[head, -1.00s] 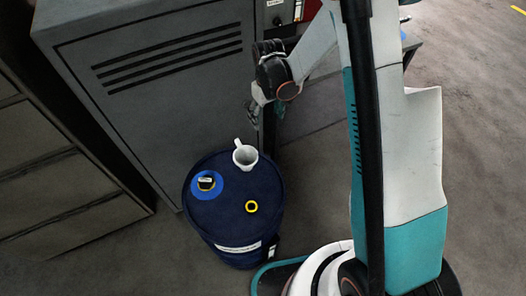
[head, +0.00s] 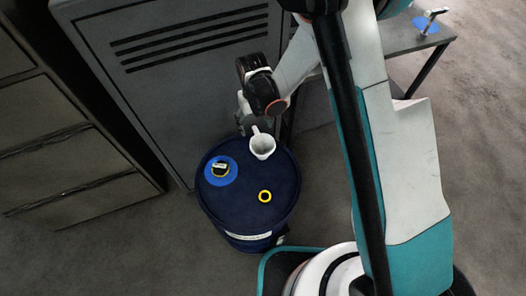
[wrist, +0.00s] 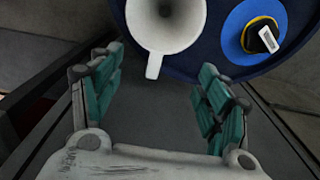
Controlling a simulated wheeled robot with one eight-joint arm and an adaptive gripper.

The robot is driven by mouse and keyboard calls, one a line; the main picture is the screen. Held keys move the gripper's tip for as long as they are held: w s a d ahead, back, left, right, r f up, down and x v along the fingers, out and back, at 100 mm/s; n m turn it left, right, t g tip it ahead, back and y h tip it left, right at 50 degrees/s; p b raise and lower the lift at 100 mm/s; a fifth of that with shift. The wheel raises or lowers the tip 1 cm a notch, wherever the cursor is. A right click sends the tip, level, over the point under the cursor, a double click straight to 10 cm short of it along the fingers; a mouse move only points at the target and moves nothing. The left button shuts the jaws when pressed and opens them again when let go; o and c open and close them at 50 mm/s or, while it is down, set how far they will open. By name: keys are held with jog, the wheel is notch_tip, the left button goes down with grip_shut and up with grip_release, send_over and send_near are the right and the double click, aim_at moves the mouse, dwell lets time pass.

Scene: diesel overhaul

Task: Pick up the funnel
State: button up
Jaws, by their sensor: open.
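The white funnel (head: 262,146) stands on top of the blue drum (head: 285,190), near the drum's back edge. In the wrist view the funnel (wrist: 168,22) shows its wide round mouth and dark centre hole, with a small handle tab pointing toward my gripper. My gripper (head: 246,120) is just behind and a little left of the funnel in the head view. In the wrist view my gripper (wrist: 158,85) has its teal-padded fingers spread apart, with nothing between them. The funnel's tab lies just beyond the fingertips, apart from them.
A black-and-yellow cap on a blue disc (head: 231,179) and a yellow ring (head: 265,196) sit on the drum top. A grey vented cabinet (head: 150,100) stands close behind. A table (head: 400,42) is at the upper right. Open floor lies in front of the drum at left.

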aim_at(257, 132)
jog(key=shift+w+d+f+b, duration=0.15)
jog(key=shift+f+b, duration=0.6)
jog(key=shift+f, duration=0.9)
jog(key=shift+w+d+f+b, duration=0.1)
jog(key=shift+f+b, duration=0.6)
jog(key=shift+f, duration=0.95)
jog(key=c, duration=1.5)
